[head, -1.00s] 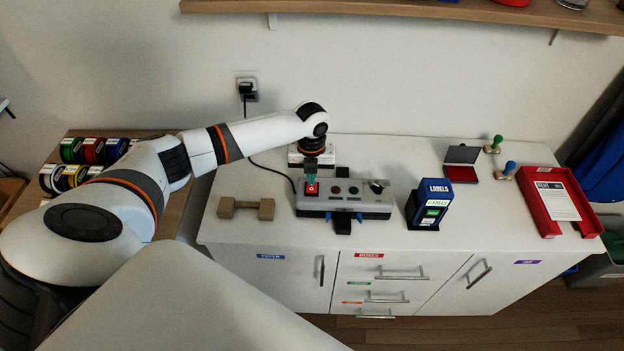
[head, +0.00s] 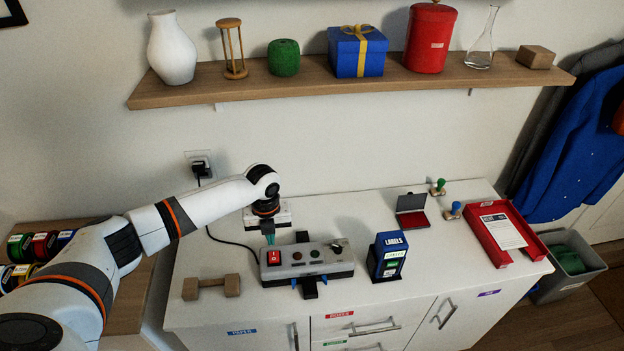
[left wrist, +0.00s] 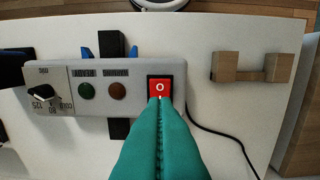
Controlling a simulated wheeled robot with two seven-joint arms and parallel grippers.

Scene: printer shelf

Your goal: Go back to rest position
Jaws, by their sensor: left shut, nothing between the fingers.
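My left gripper (head: 269,240) has teal fingers pressed together, with nothing between them. It hangs just above and behind the red switch (head: 274,258) on the left end of a grey control box (head: 312,268). In the left wrist view the shut fingertips (left wrist: 160,101) overlap the lower part of the red switch (left wrist: 158,86), which shows a white "O". A small gap seems to separate them in the head view. The box also carries a green button (left wrist: 87,91), a brown-red button (left wrist: 117,91) and a black dial (left wrist: 42,94). My right gripper is in neither view.
A wooden dumbbell-shaped block (head: 211,287) lies left of the box. A blue labels box (head: 387,256), an ink pad (head: 412,213), stamps and a red tray (head: 493,236) stand to the right. A loaded shelf (head: 350,86) spans the wall above. A cable (head: 228,243) runs behind the box.

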